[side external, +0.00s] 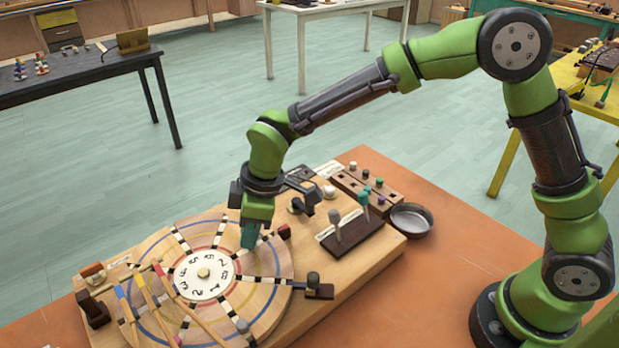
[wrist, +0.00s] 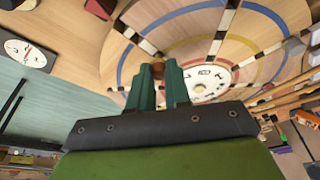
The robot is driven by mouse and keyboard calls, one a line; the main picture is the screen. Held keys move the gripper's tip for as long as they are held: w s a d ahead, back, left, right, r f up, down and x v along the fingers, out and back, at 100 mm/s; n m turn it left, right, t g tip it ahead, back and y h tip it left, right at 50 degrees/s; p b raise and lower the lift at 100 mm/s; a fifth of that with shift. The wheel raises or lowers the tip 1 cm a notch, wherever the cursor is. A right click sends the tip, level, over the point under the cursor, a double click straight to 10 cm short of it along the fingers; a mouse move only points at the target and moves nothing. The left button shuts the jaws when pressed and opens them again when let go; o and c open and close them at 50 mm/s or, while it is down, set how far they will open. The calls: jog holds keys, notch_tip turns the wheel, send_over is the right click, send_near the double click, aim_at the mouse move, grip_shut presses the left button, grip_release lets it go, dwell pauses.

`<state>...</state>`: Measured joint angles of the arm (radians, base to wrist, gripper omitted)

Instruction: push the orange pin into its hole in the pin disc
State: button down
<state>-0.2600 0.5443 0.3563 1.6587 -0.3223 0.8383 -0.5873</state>
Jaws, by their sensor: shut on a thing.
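The pin disc (side external: 262,299) is a round wooden plate with blue, red and yellow rings, dark-and-white radial strips and a white numbered centre. It also shows in the wrist view (wrist: 188,52). My gripper (side external: 250,238) points down over the disc's far right part, close to its surface. In the wrist view, its green fingers (wrist: 158,75) are shut on a small brownish-orange piece, the orange pin (wrist: 157,69), which shows only in part between the tips. The fingers hide most of the pin and the hole under it; I cannot tell how deep it sits.
Several coloured sticks (side external: 146,299) cross the disc's left side. A dark block (side external: 318,291) with a knob stands at its right edge. A dark stand (side external: 352,231) with upright pegs, a brown block (side external: 366,190) and a metal bowl (side external: 411,219) are to the right.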

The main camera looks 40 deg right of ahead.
jog(key=shift+f, duration=0.5)
dwell(0.4)
jog(key=c, duration=1)
grip_release()
jog(key=v, duration=1.7)
jog(key=s+d+m+t, duration=0.5)
jog(key=s+d+m, duration=1)
jog(key=d, duration=0.5)
jog(key=shift+s+h, duration=0.3)
